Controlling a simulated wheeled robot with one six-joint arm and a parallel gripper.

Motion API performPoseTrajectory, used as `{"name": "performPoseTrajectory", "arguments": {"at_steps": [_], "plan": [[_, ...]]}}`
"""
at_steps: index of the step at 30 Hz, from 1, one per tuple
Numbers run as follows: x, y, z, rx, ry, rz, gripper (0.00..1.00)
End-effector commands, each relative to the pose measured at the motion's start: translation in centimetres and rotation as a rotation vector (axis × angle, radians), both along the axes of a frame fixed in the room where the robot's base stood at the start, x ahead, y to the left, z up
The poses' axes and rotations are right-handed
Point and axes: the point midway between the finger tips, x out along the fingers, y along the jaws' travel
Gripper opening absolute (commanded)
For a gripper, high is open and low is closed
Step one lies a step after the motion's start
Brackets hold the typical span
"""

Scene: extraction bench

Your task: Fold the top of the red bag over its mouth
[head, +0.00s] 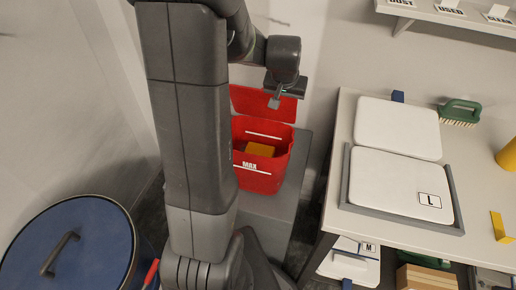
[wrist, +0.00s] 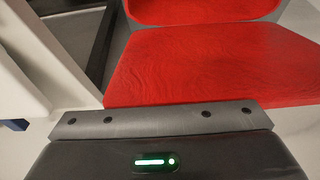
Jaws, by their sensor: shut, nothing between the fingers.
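The red bag (head: 258,180) stands upright on a grey stand, with a white MAX line on its front. Its mouth is open and a yellow-orange block (head: 259,149) shows inside. The bag's top flap (head: 250,102) stands up at the back of the mouth. My gripper (head: 274,102) is shut and empty, in front of the flap and above the mouth in the head view. In the wrist view a broad red panel of the bag (wrist: 210,65) lies just beyond my gripper. The fingertips are hidden there, and I cannot tell whether they touch the flap.
A grey stand (head: 262,207) carries the bag. The bench at right holds white pads (head: 398,128), one in a grey tray (head: 459,205), and a green brush (head: 460,110). A blue lidded drum (head: 95,235) stands at lower left. A shelf (head: 465,20) hangs at upper right.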

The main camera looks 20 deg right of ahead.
Motion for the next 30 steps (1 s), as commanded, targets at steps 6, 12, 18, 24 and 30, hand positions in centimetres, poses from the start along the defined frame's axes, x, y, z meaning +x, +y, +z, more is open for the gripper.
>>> {"name": "performPoseTrajectory", "arguments": {"at_steps": [6,12,18,24,30], "plan": [[-1.5,1.3,0.0,-0.002,-0.001,0.001,0.0],[-2.9,2.4,0.1,-0.003,-0.003,0.002,0.0],[-4.2,3.6,0.2,-0.004,-0.003,0.003,0.0],[-5.5,4.6,0.2,-0.004,-0.003,0.003,0.0],[-5.8,4.9,0.2,-0.004,-0.003,0.002,0.0]]}}
